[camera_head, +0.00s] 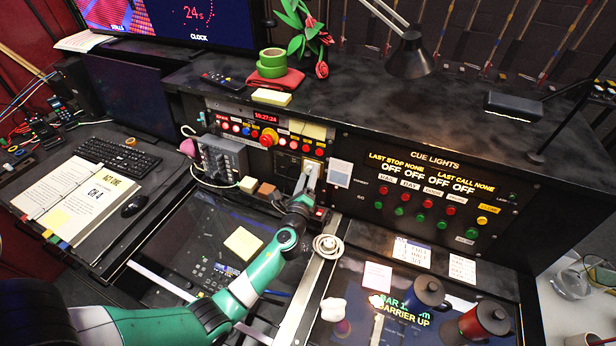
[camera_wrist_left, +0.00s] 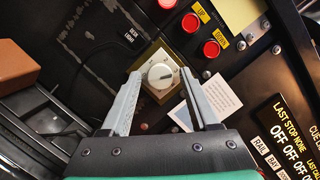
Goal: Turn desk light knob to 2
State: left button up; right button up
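The desk light knob (camera_wrist_left: 160,75) is a round off-white dial on a brass-coloured square plate, with a dark mark on its right side. A label partly reading "light" is printed beside it on the dark panel. My left gripper (camera_head: 307,178) is at the upright control panel in the head view, largely covering the knob there. In the left wrist view its two grey fingers stand apart, with the knob showing between and just beyond the fingertips. I cannot tell whether they touch it. My right gripper is not in view.
Red buttons (camera_wrist_left: 190,22) sit close above the knob, and a white card (camera_wrist_left: 212,100) is to its right. A brown block (camera_wrist_left: 25,65) is at left. In the head view, the cue lights panel (camera_head: 425,195) is to the right and a grey box (camera_head: 222,158) to the left.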

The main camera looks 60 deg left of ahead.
pick_arm(q)
grip_shut()
jog(key=shift+n, duration=0.3)
jog(key=n, duration=0.2)
jog(key=n+g, duration=0.1)
jog(key=n, duration=0.2)
jog(key=shift+r+g, duration=0.15)
jog(key=shift+g, duration=0.15)
jog(key=n+h+p, duration=0.1)
jog(key=n, duration=0.4)
jog(key=shift+g, duration=0.3)
jog(key=shift+h, duration=0.3)
jog(key=shift+r, duration=0.1)
jog(key=shift+o, duration=1.1)
grip_release()
